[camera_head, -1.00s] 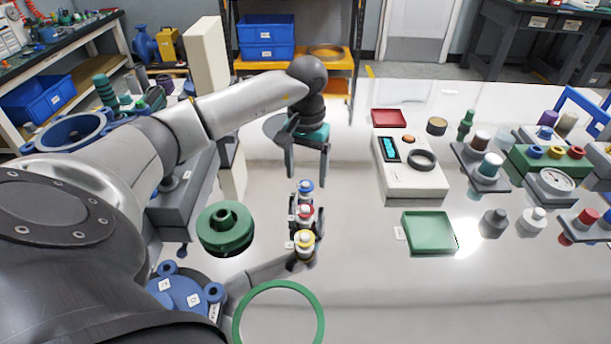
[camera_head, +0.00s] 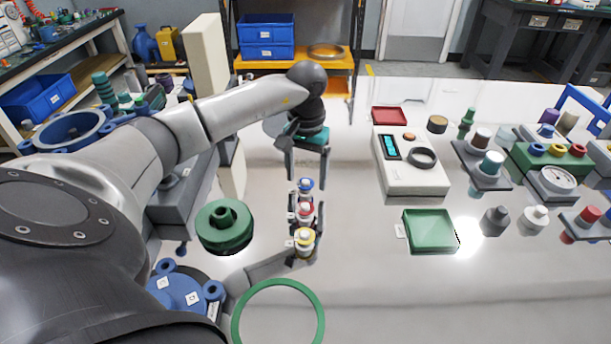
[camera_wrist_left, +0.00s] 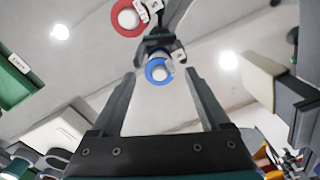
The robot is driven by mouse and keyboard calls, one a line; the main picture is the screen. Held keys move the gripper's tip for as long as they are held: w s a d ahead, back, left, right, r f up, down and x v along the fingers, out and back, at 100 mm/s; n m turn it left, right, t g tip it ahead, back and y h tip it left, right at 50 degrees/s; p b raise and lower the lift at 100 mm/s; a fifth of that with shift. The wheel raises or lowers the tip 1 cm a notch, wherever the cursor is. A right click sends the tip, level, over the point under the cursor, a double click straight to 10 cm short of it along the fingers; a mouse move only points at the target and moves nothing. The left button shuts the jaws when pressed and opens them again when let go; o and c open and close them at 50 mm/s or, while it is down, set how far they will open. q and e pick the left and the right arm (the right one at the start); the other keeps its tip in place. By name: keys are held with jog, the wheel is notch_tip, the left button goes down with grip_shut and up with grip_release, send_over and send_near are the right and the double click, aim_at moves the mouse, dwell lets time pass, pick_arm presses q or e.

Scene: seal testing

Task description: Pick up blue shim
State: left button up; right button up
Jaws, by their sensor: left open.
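The blue shim (camera_head: 305,183) is a small blue ring around a white centre, with a white tag beside it. It is the farthest of three coloured rings in a row, with red (camera_head: 304,209) and yellow (camera_head: 304,236) ones nearer. My left gripper (camera_head: 306,173) is open and points down just above the blue shim. In the left wrist view the blue shim (camera_wrist_left: 157,70) shows between the two fingertips, with no visible contact. The red ring (camera_wrist_left: 127,19) is beyond it at the top. My right gripper is not seen.
A green flanged part (camera_head: 225,228) stands left of the rings, and a green hoop (camera_head: 278,318) is in front. A white meter box (camera_head: 411,176) and green tray (camera_head: 431,232) stand to the right. The glossy table is bare between the rings and tray.

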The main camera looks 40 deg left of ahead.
pick_arm(q)
grip_shut()
dwell(0.7)
